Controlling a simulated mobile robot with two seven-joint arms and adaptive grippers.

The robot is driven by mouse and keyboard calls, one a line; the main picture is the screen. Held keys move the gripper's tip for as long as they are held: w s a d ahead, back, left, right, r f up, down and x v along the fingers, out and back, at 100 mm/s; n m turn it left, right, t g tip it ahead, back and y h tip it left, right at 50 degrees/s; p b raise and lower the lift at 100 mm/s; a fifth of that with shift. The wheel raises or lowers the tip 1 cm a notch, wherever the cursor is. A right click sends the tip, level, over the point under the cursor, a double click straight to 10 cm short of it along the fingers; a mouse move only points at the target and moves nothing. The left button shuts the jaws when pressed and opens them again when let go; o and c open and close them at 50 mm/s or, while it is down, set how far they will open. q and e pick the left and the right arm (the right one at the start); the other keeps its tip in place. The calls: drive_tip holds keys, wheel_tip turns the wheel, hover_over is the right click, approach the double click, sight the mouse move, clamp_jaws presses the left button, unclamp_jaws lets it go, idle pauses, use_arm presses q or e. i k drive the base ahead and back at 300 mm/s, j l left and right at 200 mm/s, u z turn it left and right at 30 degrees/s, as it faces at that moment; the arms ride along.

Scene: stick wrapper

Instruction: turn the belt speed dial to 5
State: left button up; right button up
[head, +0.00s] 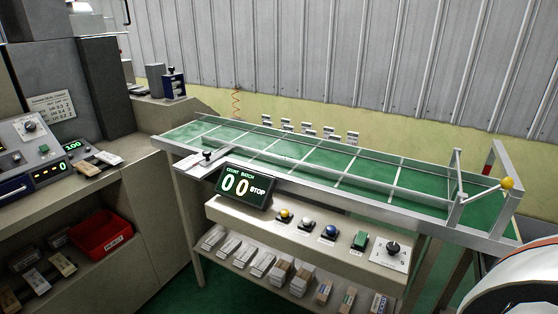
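A black dial knob (393,246) sits on a white marked plate at the right end of the beige control panel (300,238), below the green belt (330,172). Another dark knob (29,126) is on the grey machine console at the far left. Neither of my grippers shows. Only a white, rounded part of my own body shows at the bottom right.
Packs lie on the shelf below. A red bin (101,233) is at left.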

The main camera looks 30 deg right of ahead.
sight(393, 248)
drive_tip(key=z, duration=0.5)
drive_tip(key=i+j+z, duration=0.1)
drive_tip(key=z, duration=0.9)
drive_tip(key=j+z, duration=0.15)
drive_tip(key=z, duration=0.35)
drive_tip(key=k+z, duration=0.3)
drive_tip(key=z, duration=0.2)
